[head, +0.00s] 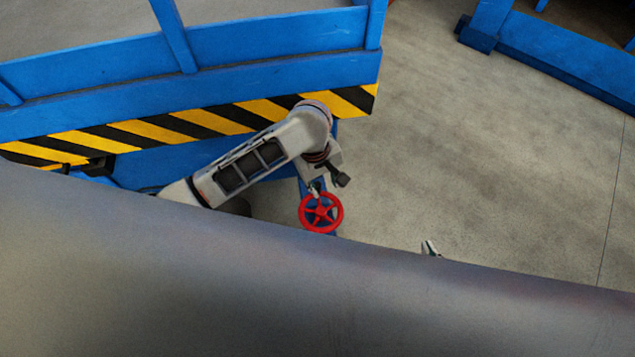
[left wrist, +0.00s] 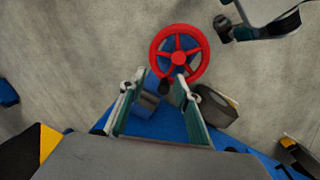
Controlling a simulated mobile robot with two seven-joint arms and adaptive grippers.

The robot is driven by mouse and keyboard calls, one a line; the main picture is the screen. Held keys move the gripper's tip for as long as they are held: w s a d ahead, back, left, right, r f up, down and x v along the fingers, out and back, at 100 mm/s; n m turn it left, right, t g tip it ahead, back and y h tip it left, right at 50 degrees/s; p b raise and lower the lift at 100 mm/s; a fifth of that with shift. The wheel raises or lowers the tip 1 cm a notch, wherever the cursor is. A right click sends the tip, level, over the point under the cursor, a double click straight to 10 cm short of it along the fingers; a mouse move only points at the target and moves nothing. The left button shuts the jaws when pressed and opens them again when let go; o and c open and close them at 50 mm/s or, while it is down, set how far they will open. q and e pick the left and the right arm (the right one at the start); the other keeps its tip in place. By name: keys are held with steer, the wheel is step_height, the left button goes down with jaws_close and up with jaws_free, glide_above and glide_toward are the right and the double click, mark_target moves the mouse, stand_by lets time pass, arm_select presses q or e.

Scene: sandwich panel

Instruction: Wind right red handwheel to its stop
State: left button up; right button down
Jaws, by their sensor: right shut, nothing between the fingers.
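The red handwheel (head: 321,212) sits in the middle of the head view, just below the wrist of my left arm. In the head view my left gripper (head: 317,188) is small and partly hidden at the wheel's upper edge. Only a tip of my right gripper (head: 431,248) shows, right of the wheel.
A blue frame (head: 285,78) with a yellow-black striped edge (head: 200,122) stands behind my left arm. Another blue frame (head: 570,52) is at the upper right. A large grey surface hides the lower head view. Concrete floor (head: 480,150) right of the wheel is clear.

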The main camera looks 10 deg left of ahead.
mark_target(318, 185)
arm_select(q)
steer(key=shift+w+a+r+n+g+y, duration=0.3)
steer(key=shift+w+a+r+n+y, duration=0.4)
steer(key=shift+w+a+r+n, duration=0.25)
steer(key=shift+a+f, duration=0.1)
steer(key=shift+a, duration=0.05)
step_height(318, 185, down, 7)
steer(key=shift+f, duration=0.2)
steer(key=shift+c, duration=0.3)
jaws_close()
